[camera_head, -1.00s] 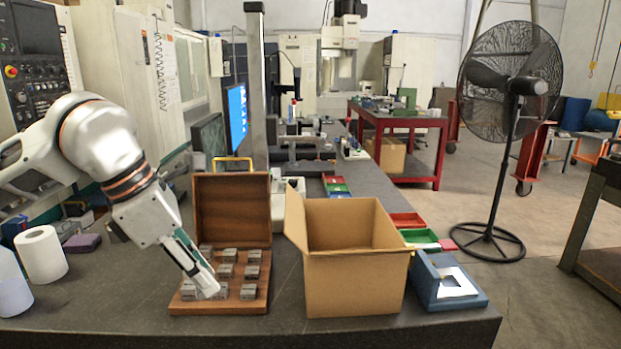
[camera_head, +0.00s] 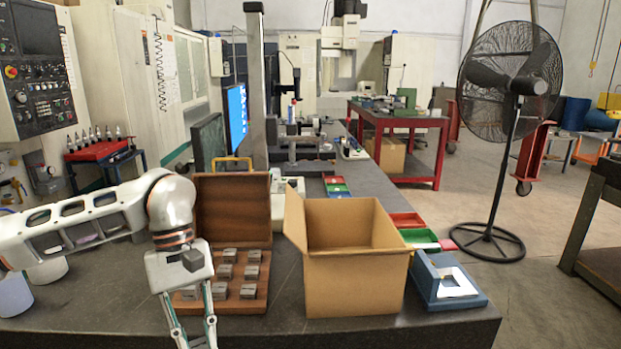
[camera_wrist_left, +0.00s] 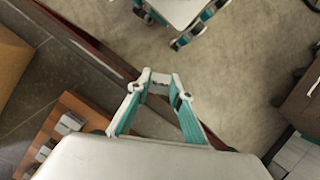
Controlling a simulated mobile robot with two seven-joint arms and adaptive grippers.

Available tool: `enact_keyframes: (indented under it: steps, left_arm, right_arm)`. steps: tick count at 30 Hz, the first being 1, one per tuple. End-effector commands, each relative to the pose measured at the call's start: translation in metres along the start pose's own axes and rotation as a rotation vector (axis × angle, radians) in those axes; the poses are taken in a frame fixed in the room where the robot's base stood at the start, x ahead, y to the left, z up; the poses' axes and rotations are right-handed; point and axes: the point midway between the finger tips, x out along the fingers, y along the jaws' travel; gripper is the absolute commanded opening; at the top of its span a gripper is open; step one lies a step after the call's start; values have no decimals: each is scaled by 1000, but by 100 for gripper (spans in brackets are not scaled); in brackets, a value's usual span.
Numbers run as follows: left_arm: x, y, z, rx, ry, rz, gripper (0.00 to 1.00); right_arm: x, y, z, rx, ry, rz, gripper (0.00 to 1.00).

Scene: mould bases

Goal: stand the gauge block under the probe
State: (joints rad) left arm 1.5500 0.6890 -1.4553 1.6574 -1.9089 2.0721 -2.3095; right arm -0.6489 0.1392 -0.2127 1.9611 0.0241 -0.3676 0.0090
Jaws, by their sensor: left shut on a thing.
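My left gripper (camera_wrist_left: 160,88) is shut on a small grey gauge block (camera_wrist_left: 159,87), seen between its fingertips in the left wrist view. In that view the block is out over the floor beyond the bench edge. In the head view my left gripper (camera_head: 190,343) hangs in front of the wooden case (camera_head: 232,210), with its fingertips at or below the picture's bottom edge. Several other grey blocks (camera_head: 248,291) sit in the open case. My right gripper (camera_wrist_left: 178,40) seems to show at the top of the wrist view; its jaw opening is unclear. I cannot make out the probe.
An open cardboard box (camera_head: 355,275) stands right of the case and hides some of the bench behind. A blue fixture (camera_head: 440,295) is right of it. A tall grey column (camera_head: 256,90) rises behind the case. Red and green trays (camera_head: 407,220) line the right edge.

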Motion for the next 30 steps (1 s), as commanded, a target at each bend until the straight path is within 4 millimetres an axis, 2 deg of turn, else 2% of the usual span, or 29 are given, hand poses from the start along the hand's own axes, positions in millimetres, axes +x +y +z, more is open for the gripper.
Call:
enact_keyframes:
  steps: [6, 14, 24, 30]
  left_arm:
    - [31, -10, -6, 321, 1, -136, 0]
    - [57, -19, -10, 581, 0, -241, 0]
    - [47, -52, -35, 497, 2, -204, 0]
    - [45, -54, -37, 491, 5, -203, 0]
  right_arm:
    - [0, 0, 0, 0, 0, 0, 40]
    - [0, 0, 0, 0, 0, 0, 40]
    - [0, 0, 0, 0, 1, 0, 40]
    - [0, 0, -1, 0, 1, 0, 40]
